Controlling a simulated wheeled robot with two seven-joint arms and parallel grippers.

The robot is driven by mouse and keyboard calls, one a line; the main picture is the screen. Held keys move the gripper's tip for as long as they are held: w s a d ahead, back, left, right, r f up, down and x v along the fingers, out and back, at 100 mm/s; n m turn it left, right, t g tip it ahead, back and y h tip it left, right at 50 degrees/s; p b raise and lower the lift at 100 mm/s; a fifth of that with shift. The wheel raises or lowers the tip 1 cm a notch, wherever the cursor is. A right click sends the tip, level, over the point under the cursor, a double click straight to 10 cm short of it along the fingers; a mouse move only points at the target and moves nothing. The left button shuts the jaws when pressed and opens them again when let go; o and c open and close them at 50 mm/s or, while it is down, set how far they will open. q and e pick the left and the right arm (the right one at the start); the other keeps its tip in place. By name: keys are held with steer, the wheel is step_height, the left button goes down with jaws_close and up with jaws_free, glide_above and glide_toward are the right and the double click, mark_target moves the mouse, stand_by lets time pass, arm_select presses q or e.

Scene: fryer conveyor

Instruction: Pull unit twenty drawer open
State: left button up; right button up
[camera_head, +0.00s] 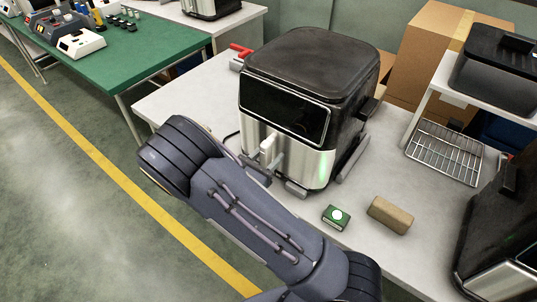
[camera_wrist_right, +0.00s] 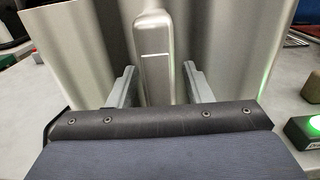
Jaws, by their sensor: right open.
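A black and silver air fryer (camera_head: 300,90) stands on the light table. Its silver drawer front appears shut, and a pale upright handle (camera_head: 268,148) sticks out from it. I see no readable unit number. My right gripper (camera_head: 274,176) is at the drawer front, partly hidden by my own arm. In the right wrist view, the open fingers (camera_wrist_right: 159,82) stand on either side of the handle (camera_wrist_right: 155,45), with visible gaps between them and it. My left gripper is not in view.
A green box with a white disc (camera_head: 336,217) and a brown block (camera_head: 390,215) lie right of the fryer. A wire rack (camera_head: 444,153) and another fryer (camera_head: 505,235) are further right. A cardboard box (camera_head: 425,55) stands behind. Floor left of the table is clear.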

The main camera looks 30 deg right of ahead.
steer(key=shift+c, duration=0.3)
jaws_close()
steer(key=shift+s+a, duration=0.1)
steer(key=shift+a, duration=0.05)
